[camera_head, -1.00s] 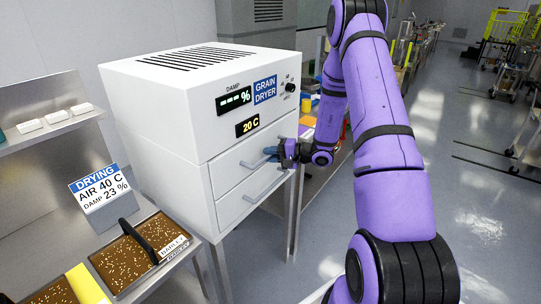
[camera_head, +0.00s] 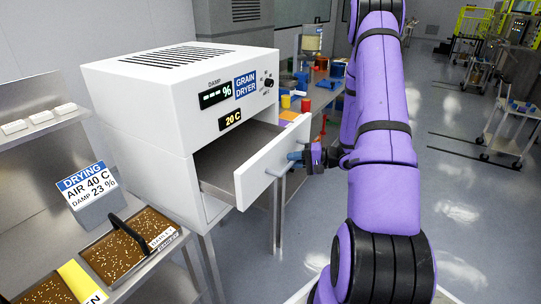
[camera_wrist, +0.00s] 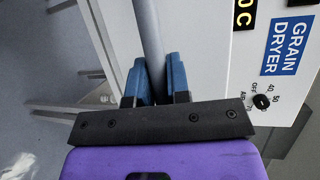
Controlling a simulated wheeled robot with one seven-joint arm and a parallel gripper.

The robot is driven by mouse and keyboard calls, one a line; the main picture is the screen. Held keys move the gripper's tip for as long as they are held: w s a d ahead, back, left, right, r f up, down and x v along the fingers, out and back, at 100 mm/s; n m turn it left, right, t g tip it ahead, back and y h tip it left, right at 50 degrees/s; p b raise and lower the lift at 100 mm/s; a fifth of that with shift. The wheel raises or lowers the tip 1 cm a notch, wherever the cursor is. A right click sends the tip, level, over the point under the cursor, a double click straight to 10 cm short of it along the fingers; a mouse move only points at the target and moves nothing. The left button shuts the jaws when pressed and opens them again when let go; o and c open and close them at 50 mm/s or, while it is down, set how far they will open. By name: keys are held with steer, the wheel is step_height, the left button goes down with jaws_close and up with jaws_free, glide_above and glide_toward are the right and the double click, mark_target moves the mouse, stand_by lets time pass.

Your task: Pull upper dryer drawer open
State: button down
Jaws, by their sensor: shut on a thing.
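The white grain dryer (camera_head: 150,120) stands on a metal bench, with a display reading 20 C. Its upper drawer (camera_head: 262,165) is pulled well out of the body, and the grey inside shows behind its white front. My gripper (camera_head: 298,158) is at the outer side of that front, shut on the drawer's grey bar handle. In the wrist view the blue fingers (camera_wrist: 154,82) close on both sides of the handle (camera_wrist: 148,40). The lower drawer is mostly hidden under the open upper one.
A tray of grain (camera_head: 130,245) with a black handle and a drying sign (camera_head: 88,190) stand on the bench at the left. Coloured containers (camera_head: 305,103) sit on a bench behind the drawer. The floor at the right is clear near my arm.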

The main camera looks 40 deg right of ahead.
steer(key=s+d, duration=0.5)
steer(key=s, duration=0.9)
steer(key=shift+s+d, duration=0.1)
steer(key=c, duration=1.1)
jaws_free()
steer(key=v, duration=1)
steer(key=shift+s+d, duration=0.25)
steer(key=shift+d, duration=0.05)
steer(key=shift+r, duration=0.15)
